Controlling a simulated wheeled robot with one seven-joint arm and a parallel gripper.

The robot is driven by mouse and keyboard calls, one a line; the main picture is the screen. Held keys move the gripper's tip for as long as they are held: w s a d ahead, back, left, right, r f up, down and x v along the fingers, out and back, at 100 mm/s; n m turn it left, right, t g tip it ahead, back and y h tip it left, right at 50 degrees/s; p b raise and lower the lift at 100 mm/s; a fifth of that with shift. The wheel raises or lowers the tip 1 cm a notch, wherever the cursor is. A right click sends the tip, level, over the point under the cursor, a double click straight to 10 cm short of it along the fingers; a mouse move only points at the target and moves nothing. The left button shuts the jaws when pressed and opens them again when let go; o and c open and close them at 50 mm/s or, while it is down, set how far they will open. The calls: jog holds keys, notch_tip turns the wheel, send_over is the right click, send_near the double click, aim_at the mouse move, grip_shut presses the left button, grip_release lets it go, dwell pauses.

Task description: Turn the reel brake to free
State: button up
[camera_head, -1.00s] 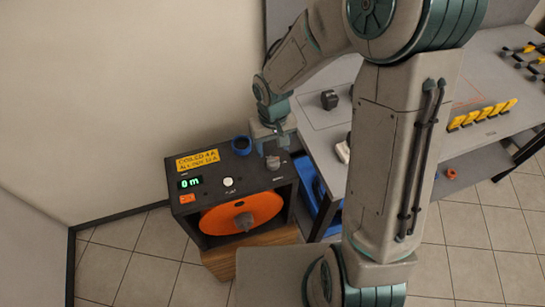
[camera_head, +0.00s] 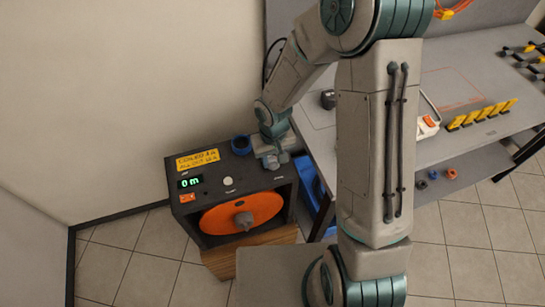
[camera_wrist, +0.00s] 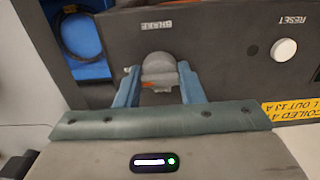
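The reel box (camera_head: 240,172) stands at the left with an orange reel disc (camera_head: 215,216) on its front. The brake knob (camera_head: 270,162) is a small grey knob on the right of its top panel. In the wrist view the knob (camera_wrist: 158,68) sits beside a "BRAKE" label, with an orange mark at its near edge. My gripper (camera_wrist: 158,82) has one blue finger on each side of the knob, and the knob fills the gap between them. My gripper (camera_head: 272,157) also shows from above in the head view. The knob's underside is hidden.
A white RESET button (camera_wrist: 284,49) and a yellow label (camera_head: 198,159) share the panel. The green display (camera_head: 190,182) reads 0 m. A blue ring (camera_head: 241,145) lies at the panel's back edge. A grey workbench (camera_head: 445,140) stands close on the right.

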aim_at(273, 159)
jog(key=shift+n, duration=0.4)
jog(key=n, duration=0.8)
jog(key=shift+r+n+p, duration=0.1)
jog(key=shift+n+p, duration=0.2)
jog(key=shift+p, duration=0.1)
jog(key=n+p, duration=0.1)
jog(key=n, duration=0.3)
jog(key=n+p, duration=0.1)
jog(key=n, duration=0.3)
jog(key=shift+n+p, duration=0.3)
jog(key=shift+n, duration=0.1)
jog(key=o, duration=1)
notch_tip(273, 159, up, 14)
jog(key=p, duration=0.1)
jog(key=shift+p, duration=0.35)
